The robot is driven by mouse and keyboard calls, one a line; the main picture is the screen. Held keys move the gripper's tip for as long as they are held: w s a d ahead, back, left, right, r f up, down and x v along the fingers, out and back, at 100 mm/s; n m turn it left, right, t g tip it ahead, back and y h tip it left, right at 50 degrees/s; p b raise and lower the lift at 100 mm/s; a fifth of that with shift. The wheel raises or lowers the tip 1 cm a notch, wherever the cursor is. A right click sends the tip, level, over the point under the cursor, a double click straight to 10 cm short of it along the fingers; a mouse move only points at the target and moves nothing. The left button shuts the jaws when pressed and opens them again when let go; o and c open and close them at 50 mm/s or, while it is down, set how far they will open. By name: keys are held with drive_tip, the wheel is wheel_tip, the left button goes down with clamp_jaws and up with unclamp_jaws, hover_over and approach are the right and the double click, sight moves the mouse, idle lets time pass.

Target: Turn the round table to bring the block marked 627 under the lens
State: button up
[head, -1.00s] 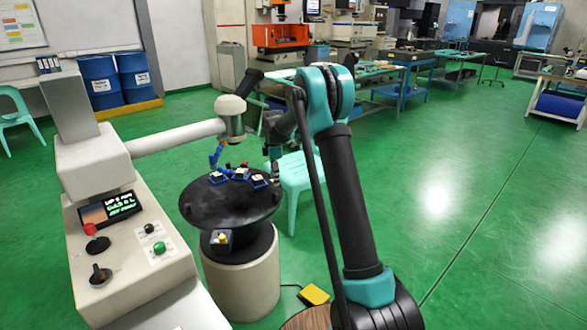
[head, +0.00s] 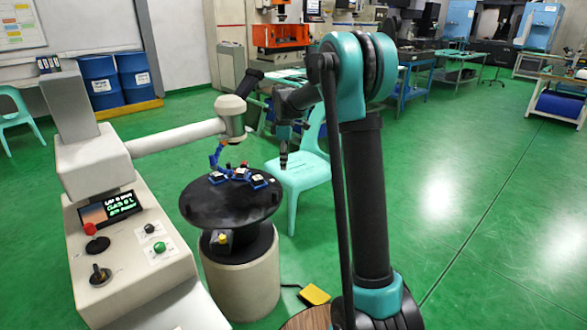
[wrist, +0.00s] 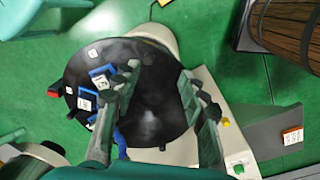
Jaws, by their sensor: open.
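The black round table (head: 225,205) stands on a pale pedestal. Blue-edged blocks with white tops sit toward its far side: a left one (head: 217,177), a middle one (head: 240,173) and a right one (head: 260,181). Their markings are too small to read, so I cannot tell which is 627. The lens head (head: 230,112) hangs on a pale horizontal arm above the table's far side. My gripper (head: 283,160) is just beyond the table's right edge, raised. In the wrist view its fingers (wrist: 160,76) are spread with the black table (wrist: 150,125) below and nothing between them.
A pale console (head: 130,250) with a small screen, a red button and a green button stands left. A turquoise chair (head: 300,178) is behind my gripper. A yellow pedal (head: 314,294) lies on the floor. The green floor at right is open.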

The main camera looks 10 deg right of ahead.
drive_tip(key=s+d+m, duration=0.2)
drive_tip(key=s+m, duration=0.1)
drive_tip(key=s, duration=0.3)
drive_tip(key=shift+s+d+t, duration=0.15)
drive_tip(key=shift+d+t, duration=0.15)
drive_tip(key=shift+d, duration=0.05)
